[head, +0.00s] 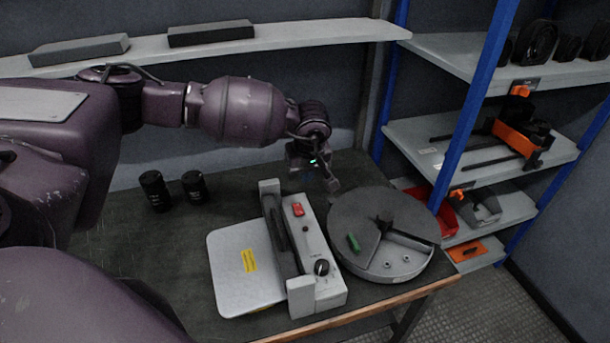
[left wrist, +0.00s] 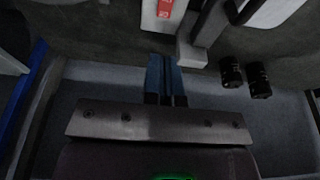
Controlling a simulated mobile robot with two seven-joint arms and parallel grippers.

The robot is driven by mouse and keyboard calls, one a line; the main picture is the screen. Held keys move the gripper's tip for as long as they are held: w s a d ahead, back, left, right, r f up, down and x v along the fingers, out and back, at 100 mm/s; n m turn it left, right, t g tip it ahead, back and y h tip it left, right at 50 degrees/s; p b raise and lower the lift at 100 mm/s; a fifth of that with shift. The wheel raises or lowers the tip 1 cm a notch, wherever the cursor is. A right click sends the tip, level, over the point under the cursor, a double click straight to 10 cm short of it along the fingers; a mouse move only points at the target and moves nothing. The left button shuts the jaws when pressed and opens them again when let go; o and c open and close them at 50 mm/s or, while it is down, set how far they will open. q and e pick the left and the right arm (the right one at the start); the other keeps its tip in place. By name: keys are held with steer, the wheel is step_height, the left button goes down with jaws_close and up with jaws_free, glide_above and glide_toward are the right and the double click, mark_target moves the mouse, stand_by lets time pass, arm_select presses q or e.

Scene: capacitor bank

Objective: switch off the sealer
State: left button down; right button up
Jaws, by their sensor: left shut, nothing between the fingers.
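The sealer (head: 314,245) stands on the dark workbench, a pale grey body with a long bar, a metal plate (head: 232,277) on its left and a black knob (head: 321,267) at its near end. Its red rocker switch (head: 298,209) is near the far end of the top; the switch also shows at the top of the left wrist view (left wrist: 165,9). I cannot tell the switch's position. My left gripper (head: 333,186) is shut and empty, above the bench beyond and right of the switch, apart from it. Its closed fingers show in the left wrist view (left wrist: 165,62). My right gripper is out of view.
A round grey turntable (head: 365,215) with a green piece (head: 353,242) stands close to the sealer's right. Two black cylinders (head: 155,190) (head: 194,187) stand at the back left. A blue-posted shelf (head: 470,90) rises at the right; a wall shelf (head: 220,47) runs behind.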

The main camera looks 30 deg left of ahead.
arm_select(q)
steer(key=shift+s+a+r+t+y, duration=0.1)
steer(key=shift+s+a+t+y, duration=0.1)
steer(key=shift+a, duration=0.35)
steer(key=shift+s+a+r+t+y, duration=0.1)
steer(key=shift+s+a+t+y, duration=0.1)
steer(key=shift+a, duration=0.35)
stand_by(0.3)
